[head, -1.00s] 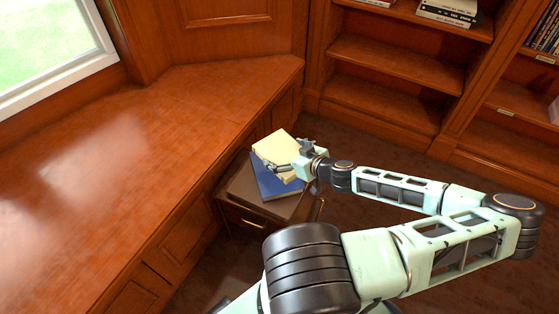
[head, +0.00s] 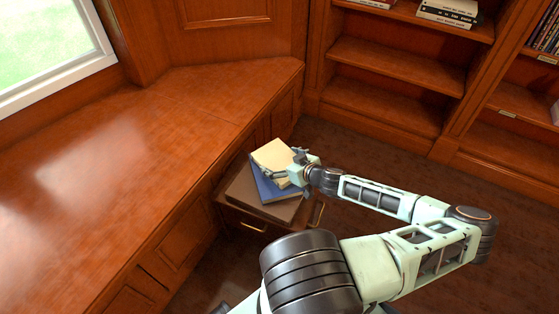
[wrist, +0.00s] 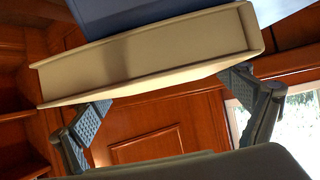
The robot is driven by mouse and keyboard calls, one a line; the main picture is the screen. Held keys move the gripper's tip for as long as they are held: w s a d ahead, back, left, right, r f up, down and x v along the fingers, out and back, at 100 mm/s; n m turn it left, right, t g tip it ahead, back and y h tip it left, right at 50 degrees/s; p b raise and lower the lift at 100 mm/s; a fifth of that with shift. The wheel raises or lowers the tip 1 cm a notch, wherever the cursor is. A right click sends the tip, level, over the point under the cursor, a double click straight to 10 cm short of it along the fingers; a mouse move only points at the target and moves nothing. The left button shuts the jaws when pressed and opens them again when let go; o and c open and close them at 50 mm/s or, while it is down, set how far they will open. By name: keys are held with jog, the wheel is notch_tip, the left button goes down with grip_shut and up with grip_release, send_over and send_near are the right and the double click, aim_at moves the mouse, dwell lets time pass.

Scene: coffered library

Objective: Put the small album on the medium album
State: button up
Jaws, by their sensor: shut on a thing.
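The small album is cream (head: 272,153), with its pale page edge showing in the wrist view (wrist: 150,62). My gripper (head: 283,173) is shut on its near right side; in the wrist view one finger shows at each end of its edge. The cream album is over the blue medium album (head: 277,190) and hides much of its top. The blue album also shows in the wrist view (wrist: 130,12), behind the cream one. I cannot tell whether the two albums touch.
The blue album lies on a brown flat top (head: 245,195) above a small drawer unit with metal handles. A long wooden counter (head: 130,165) runs along the left. Bookshelves (head: 390,90) stand at the back right. Open floor (head: 370,150) lies between.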

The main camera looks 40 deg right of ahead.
jog(key=shift+f, duration=0.15)
jog(key=o, duration=1.2)
jog(key=shift+r, duration=0.2)
jog(key=shift+s+r, duration=0.2)
jog(key=shift+s, duration=0.15)
jog(key=p+v, duration=0.2)
jog(key=v, duration=0.9)
jog(key=shift+s, duration=0.15)
